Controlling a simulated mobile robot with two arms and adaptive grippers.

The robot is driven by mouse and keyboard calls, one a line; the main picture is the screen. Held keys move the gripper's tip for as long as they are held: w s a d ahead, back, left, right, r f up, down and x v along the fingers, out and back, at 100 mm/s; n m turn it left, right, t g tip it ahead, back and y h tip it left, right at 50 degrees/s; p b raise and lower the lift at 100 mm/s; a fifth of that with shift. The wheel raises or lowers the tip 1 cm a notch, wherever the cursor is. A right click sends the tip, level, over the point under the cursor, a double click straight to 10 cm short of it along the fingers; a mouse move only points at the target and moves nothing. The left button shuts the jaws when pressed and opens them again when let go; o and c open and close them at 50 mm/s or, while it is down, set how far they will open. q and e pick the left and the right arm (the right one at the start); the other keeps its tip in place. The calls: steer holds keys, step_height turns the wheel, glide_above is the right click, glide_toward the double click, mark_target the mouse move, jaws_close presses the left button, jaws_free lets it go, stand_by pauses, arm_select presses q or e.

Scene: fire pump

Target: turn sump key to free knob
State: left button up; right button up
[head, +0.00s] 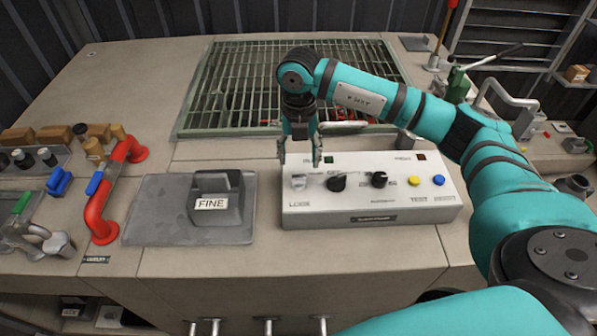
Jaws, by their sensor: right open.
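A white control box (370,208) stands on the beige bench in the middle of the head view. At its left end is a small pale key switch (299,182) above a label that seems to read LOCK. A black knob (336,183) is right of the key, and a second black knob (379,180) is further right. My right gripper (299,160) points down above the box's left end, open, with its fingertips close over the key. I cannot tell if they touch it. My left gripper is not in view.
Yellow (414,181) and blue (438,180) buttons sit right of the knobs. A grey block marked FINE (216,203) stands on a dark plate left of the box. A green grating (225,85) lies behind. A red pipe (102,200) rises at left.

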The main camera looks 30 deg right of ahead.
mark_target(299, 176)
step_height(299, 176, down, 6)
steer(key=shift+f+p, duration=0.1)
steer(key=shift+p, duration=0.45)
steer(key=shift+f, duration=0.7)
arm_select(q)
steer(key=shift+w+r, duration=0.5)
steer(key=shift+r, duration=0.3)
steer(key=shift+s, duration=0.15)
arm_select(e)
steer(key=shift+c, duration=0.4)
